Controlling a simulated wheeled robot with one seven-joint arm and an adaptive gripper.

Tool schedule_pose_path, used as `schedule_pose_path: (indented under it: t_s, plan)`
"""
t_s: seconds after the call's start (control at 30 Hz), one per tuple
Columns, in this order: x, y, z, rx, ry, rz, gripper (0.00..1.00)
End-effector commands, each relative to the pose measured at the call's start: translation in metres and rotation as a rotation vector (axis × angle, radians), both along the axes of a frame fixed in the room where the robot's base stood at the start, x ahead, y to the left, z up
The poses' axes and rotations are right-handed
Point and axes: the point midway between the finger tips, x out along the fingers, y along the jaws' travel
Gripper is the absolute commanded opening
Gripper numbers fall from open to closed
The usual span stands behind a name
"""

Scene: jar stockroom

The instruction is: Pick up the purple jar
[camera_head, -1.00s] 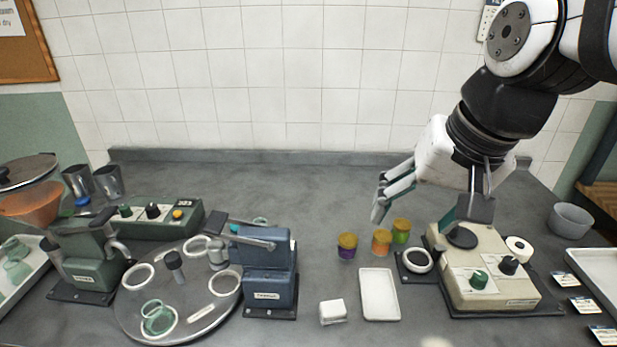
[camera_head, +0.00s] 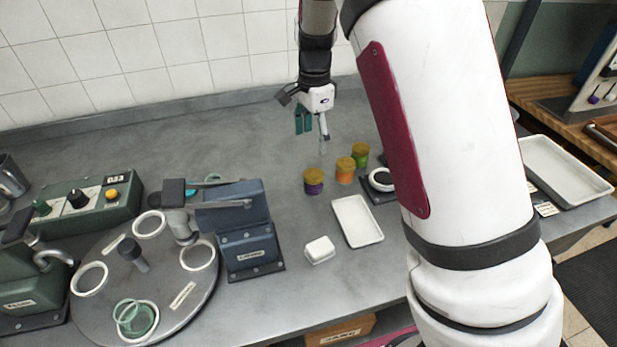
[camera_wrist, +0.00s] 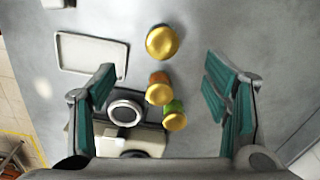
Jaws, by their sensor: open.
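The purple jar (camera_head: 313,181) has a gold lid and stands upright on the grey bench, the leftmost of three jars in the head view. In the wrist view only its gold lid (camera_wrist: 162,42) shows clearly, seen from above and beyond my fingertips. My gripper (camera_head: 312,130) hangs above the bench, behind and above the jars, pointing down. In the wrist view my gripper (camera_wrist: 160,85) has its green-padded fingers wide apart with nothing held between them.
An orange jar (camera_head: 345,171) and a green jar (camera_head: 360,154) stand close to the right of the purple one. A white tray (camera_head: 358,221) and a small white box (camera_head: 320,250) lie in front. A blue machine (camera_head: 240,225) stands left. The bench behind the jars is clear.

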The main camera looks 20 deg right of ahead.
Motion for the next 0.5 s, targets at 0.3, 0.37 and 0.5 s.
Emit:
schedule_pose_path:
  t_s: [0.3, 0.37, 0.5]
  plan:
    - [0.003, -0.001, -0.041, -0.011, 0.011, -0.024, 0.70]
    - [0.003, -0.001, -0.052, -0.011, 0.010, -0.024, 0.70]
    - [0.003, -0.001, -0.076, -0.010, 0.009, -0.023, 0.70]
